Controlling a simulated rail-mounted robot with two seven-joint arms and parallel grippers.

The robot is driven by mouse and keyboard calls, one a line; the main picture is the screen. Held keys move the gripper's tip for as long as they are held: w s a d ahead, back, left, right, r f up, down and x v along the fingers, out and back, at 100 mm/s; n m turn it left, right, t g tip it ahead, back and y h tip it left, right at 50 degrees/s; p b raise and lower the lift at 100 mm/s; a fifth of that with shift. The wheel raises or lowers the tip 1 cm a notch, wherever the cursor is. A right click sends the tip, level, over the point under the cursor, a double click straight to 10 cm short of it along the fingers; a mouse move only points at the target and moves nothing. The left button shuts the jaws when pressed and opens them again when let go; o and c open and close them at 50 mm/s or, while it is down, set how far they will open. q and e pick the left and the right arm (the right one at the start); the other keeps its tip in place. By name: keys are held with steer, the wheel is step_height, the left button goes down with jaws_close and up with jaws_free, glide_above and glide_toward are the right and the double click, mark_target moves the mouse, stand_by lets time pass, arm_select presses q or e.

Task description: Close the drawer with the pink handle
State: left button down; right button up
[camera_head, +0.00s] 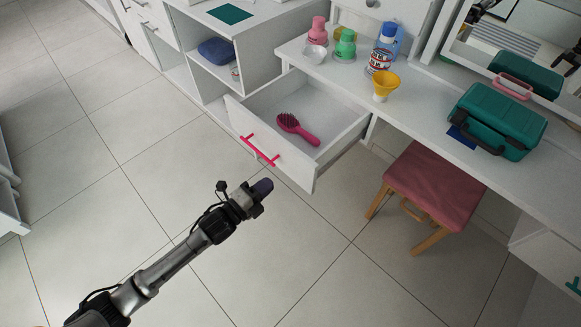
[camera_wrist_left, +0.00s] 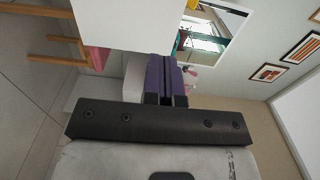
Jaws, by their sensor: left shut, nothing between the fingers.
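The drawer (camera_head: 340,146) with the pink handle (camera_head: 259,151) is pulled out from under the white dressing table, and a pink hairbrush (camera_head: 297,128) lies inside it. The drawer front faces the lower left in the head view. My left gripper (camera_head: 264,187) is shut and empty, a little below the pink handle in the picture and apart from it. In the left wrist view its purple fingers (camera_wrist_left: 165,78) are together, with a white panel beyond them. My right gripper is not in view.
A pink-cushioned stool (camera_head: 437,186) stands right of the drawer. A white shelf unit (camera_head: 226,78) stands left of the drawer. The tiled floor in front is clear.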

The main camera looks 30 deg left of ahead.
mark_target(296, 160)
arm_select(q)
steer(key=b+x, duration=0.3)
steer(key=x, duration=0.6)
steer(key=shift+b, duration=0.35)
steer(key=shift+w+d, duration=0.15)
steer(key=shift+w, duration=0.25)
